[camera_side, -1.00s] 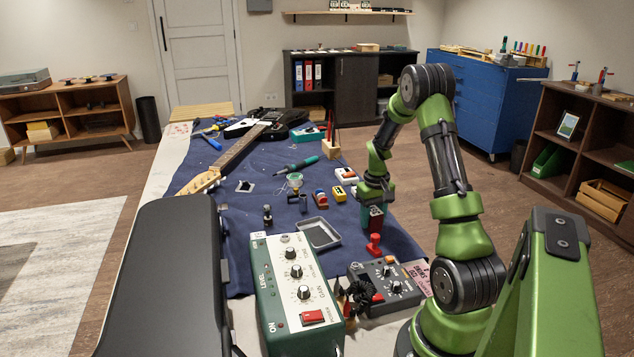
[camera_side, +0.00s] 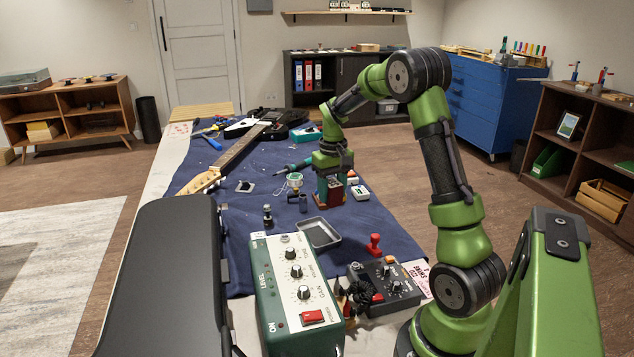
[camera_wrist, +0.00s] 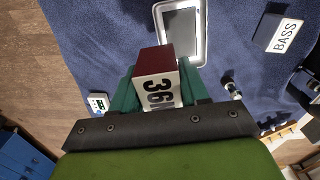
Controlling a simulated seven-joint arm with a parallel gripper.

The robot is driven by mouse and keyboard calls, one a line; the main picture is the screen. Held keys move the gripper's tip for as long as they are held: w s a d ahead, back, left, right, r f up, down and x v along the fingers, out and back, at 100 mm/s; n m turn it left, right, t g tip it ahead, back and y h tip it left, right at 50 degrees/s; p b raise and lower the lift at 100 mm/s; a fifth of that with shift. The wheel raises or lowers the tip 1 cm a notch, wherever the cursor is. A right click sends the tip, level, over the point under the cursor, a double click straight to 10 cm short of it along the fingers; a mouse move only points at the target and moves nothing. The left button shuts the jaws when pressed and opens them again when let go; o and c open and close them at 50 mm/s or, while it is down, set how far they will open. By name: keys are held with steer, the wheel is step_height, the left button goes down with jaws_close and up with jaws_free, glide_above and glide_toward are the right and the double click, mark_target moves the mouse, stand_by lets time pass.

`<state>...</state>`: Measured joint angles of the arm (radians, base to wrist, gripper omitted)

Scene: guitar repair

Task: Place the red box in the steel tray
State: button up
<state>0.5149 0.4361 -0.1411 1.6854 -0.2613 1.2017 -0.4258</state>
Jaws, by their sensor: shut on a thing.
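The red box (camera_wrist: 153,60) is dark red with a white face marked with black characters. My gripper (camera_wrist: 157,88) is shut on it, one teal finger on each side. In the side view the box (camera_side: 335,194) shows between the fingers of my gripper (camera_side: 331,192), behind the tray and slightly to its right. The steel tray (camera_side: 334,243) is a shallow grey rectangle lying on the blue cloth, with nothing visible in it. In the wrist view the tray (camera_wrist: 201,30) lies beyond the box. The gap beneath the box is hard to judge.
A green pedal (camera_side: 270,293) and a black pedal (camera_side: 407,292) stand in front of the tray. A red knobbed piece (camera_side: 374,244) is to its right. Small parts, a screwdriver (camera_side: 297,166) and a guitar (camera_side: 238,148) lie on the blue cloth (camera_side: 375,218).

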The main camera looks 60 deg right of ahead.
steer(key=w+a+m, duration=0.1)
steer(key=w+a, duration=0.1)
steer(key=a, duration=0.1)
steer(key=m, duration=0.1)
glide_toward(318, 236)
step_height(318, 236, down, 6)
steer(key=shift+r, duration=0.15)
steer(key=o, duration=0.9)
steer(key=shift+c, duration=0.2)
